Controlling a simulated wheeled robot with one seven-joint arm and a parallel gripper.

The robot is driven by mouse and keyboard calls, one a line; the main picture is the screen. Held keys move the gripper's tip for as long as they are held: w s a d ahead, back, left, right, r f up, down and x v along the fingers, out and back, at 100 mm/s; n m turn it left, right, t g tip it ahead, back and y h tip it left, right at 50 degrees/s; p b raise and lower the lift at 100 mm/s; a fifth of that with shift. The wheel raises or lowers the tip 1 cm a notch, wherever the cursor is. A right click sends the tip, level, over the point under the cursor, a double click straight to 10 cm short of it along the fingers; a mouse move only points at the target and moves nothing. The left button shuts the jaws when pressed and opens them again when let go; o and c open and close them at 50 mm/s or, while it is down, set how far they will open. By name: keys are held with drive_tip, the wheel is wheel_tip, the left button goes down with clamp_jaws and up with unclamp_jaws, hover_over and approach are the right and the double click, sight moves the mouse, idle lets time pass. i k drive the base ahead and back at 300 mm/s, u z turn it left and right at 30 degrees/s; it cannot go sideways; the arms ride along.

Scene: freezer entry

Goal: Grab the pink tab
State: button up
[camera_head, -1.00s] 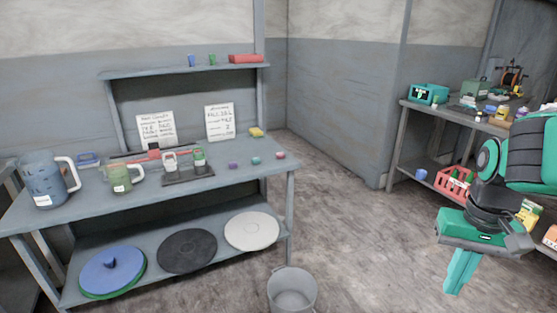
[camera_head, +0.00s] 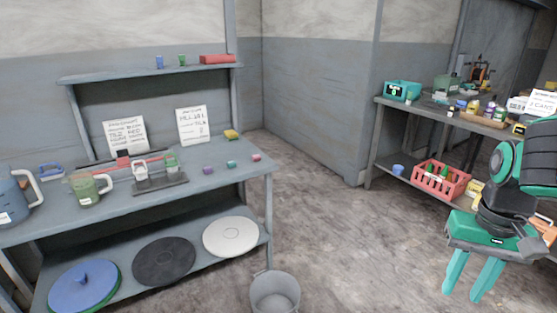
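A small pink tab (camera_head: 256,157) lies near the right end of the left workbench top (camera_head: 240,178). A teal tab (camera_head: 231,164) and a purple tab (camera_head: 208,170) lie to its left in a loose row. My gripper (camera_head: 465,293) hangs at the lower right, pointing down over the floor. Its two teal fingers are apart with nothing between them. It is well to the right of the pink tab and apart from the bench.
A grey bucket (camera_head: 274,294) stands on the floor by the bench's right front leg. A yellow item (camera_head: 231,134) lies behind the tabs. A second bench (camera_head: 382,140) holds a red crate (camera_head: 440,180) on its lower shelf. Open floor lies between the benches.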

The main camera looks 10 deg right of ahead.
sight(256, 158)
drive_tip(key=z, duration=1.6)
drive_tip(key=i, duration=2.95)
drive_tip(key=u, duration=3.4)
